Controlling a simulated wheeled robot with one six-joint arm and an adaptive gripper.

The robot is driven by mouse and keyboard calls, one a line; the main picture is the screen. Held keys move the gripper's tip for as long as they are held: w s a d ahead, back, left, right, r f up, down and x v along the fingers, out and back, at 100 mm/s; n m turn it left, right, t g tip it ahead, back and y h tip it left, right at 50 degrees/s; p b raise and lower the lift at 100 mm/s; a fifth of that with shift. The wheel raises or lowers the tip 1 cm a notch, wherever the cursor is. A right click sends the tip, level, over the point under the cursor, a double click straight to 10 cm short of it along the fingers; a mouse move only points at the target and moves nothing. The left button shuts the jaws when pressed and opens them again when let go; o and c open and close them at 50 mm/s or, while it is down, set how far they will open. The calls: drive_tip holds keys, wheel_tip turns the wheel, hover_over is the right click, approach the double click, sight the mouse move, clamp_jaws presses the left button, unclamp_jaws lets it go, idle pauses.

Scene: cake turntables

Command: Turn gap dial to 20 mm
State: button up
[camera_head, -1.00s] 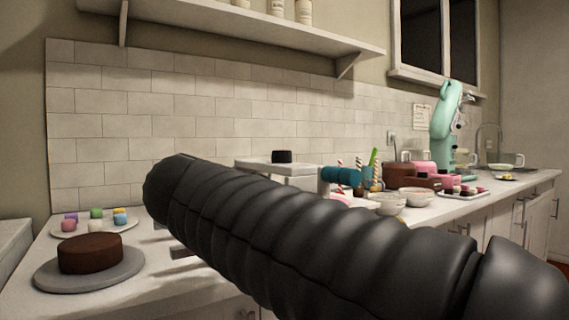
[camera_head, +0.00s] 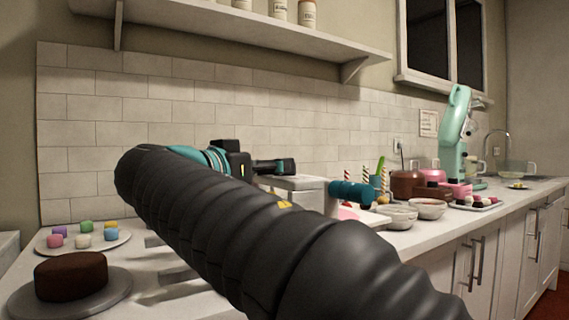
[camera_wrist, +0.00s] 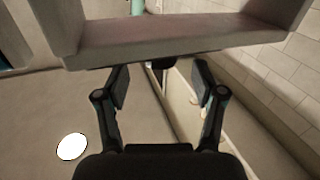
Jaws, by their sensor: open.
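A pale box-shaped device (camera_head: 300,183) stands on the counter, partly hidden behind my black-sleeved arm. In the wrist view, a pale box-like body (camera_wrist: 180,40) spans the top. A small dark knob-like part (camera_wrist: 160,66) shows under its edge, between my fingertips; it may be the gap dial, but I cannot read any setting. My gripper (camera_wrist: 160,80) is open, with one finger on each side of that dark part; contact cannot be told. In the head view, my gripper (camera_head: 280,166) is at the device's top, where it hides the black block seen there earlier.
A chocolate cake (camera_head: 71,276) on a grey turntable and a plate of small coloured cakes (camera_head: 108,245) are at left. A teal cylinder (camera_head: 352,193), bowls (camera_head: 398,216) and a mint mixer (camera_head: 455,135) stand to the right. A tiled wall (camera_head: 100,120) is behind.

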drive_tip(key=shift+x, duration=2.45)
drive_tip(key=c, duration=1.2)
